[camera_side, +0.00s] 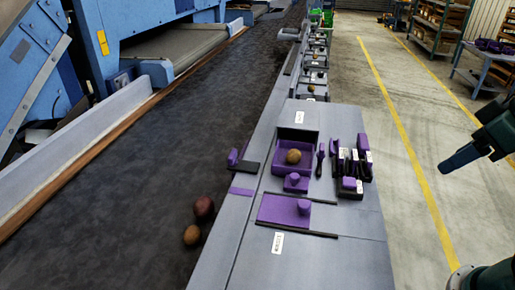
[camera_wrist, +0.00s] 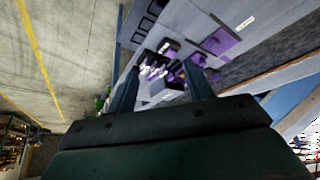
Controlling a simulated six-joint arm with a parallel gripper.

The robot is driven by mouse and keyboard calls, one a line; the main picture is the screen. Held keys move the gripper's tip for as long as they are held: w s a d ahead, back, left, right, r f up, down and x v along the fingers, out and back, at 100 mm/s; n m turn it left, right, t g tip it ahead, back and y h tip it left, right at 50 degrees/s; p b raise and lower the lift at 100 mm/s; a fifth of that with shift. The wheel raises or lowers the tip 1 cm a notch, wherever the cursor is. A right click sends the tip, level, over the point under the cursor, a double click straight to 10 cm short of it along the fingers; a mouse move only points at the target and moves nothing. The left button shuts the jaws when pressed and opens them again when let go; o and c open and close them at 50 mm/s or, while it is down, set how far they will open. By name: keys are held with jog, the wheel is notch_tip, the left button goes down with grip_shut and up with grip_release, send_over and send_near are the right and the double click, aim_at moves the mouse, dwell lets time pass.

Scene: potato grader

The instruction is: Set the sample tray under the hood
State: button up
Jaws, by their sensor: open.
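On the grey bench, a purple open tray (camera_side: 279,168) holds one brown potato (camera_side: 293,156). A small purple block with a knob (camera_side: 296,182) is at its front edge. Nearer the camera, a flat purple plate with a knob (camera_side: 281,210) lies between dark rails. I cannot tell for sure which of these is the sample tray, or which part is the hood. My gripper (camera_side: 452,163) hangs above the floor right of the bench, apart from everything. In the wrist view my gripper (camera_wrist: 160,80) has its two fingers apart with nothing held.
Several purple and black tools (camera_side: 347,161) stand at the bench's right side. A dark conveyor belt (camera_side: 150,175) runs along the left, with two potatoes (camera_side: 204,207) near the bench. Shelving (camera_side: 441,22) stands at the back right. The floor between is clear.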

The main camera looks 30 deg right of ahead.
jog(key=shift+w+a+r, duration=0.1)
jog(key=shift+w+r, duration=0.15)
jog(key=shift+w, duration=0.2)
jog(key=shift+c, duration=0.3)
jog(key=g, duration=0.6)
send_over(295, 175)
notch_tip(295, 175, down, 3)
jog(key=shift+f, duration=0.1)
notch_tip(295, 175, down, 14)
jog(key=shift+r, duration=0.15)
